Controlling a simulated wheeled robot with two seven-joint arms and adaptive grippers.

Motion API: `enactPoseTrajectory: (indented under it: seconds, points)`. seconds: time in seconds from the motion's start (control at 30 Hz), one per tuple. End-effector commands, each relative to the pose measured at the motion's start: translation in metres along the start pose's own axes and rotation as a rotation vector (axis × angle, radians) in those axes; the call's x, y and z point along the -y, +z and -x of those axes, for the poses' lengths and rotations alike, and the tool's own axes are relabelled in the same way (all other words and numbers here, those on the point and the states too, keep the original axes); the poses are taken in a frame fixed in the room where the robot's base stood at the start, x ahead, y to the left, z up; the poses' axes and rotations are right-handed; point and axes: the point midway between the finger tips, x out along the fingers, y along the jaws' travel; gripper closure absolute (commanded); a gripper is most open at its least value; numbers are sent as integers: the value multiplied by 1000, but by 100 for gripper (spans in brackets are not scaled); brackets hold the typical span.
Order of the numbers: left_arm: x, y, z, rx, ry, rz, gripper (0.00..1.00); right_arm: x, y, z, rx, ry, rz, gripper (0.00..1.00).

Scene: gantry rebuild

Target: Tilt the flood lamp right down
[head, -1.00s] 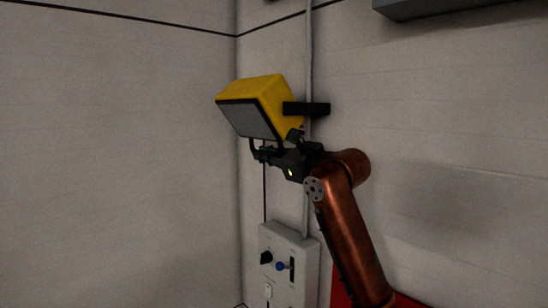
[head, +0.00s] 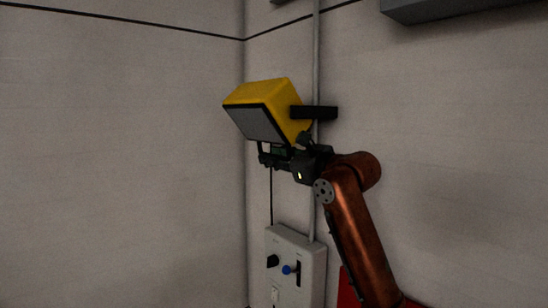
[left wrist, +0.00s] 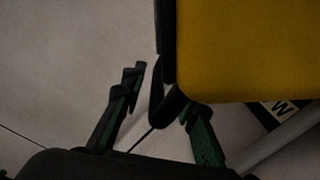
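The flood lamp (head: 270,98) has a yellow housing and a grey front face (head: 256,123) that points down and to the left. It hangs on a black wall bracket (head: 318,112). My left gripper (head: 268,152) is just below the lamp's lower front edge. In the left wrist view, the yellow housing (left wrist: 245,50) fills the upper right. A black looped handle (left wrist: 168,108) reaches down from it between the two fingers of my left gripper (left wrist: 160,95). The fingers are apart, with a gap left of the handle. The right finger is close to it; contact is unclear. My right gripper is not in view.
A grey control box (head: 296,262) with a black knob, a blue knob and switches is on the wall below. A conduit (head: 316,50) runs up behind the lamp. A grey box (head: 440,8) juts out at upper right.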

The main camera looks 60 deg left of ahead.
Motion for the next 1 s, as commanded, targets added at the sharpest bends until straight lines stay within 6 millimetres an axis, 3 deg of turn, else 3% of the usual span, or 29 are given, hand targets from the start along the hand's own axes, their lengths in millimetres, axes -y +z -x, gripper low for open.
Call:
enactPoseTrajectory:
  seconds: [0.17, 0.27, 0.7, 1.0]
  points:
    - [0, 0, 5, -1, 0, 0, 73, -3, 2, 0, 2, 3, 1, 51]
    - [1, 0, 17, -1, -3, 0, 73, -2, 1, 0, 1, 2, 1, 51]
    - [1, 0, 102, 0, -2, 1, 73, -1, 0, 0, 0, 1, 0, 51]
    - [0, 0, 121, -1, -1, 0, 73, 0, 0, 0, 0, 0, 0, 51]
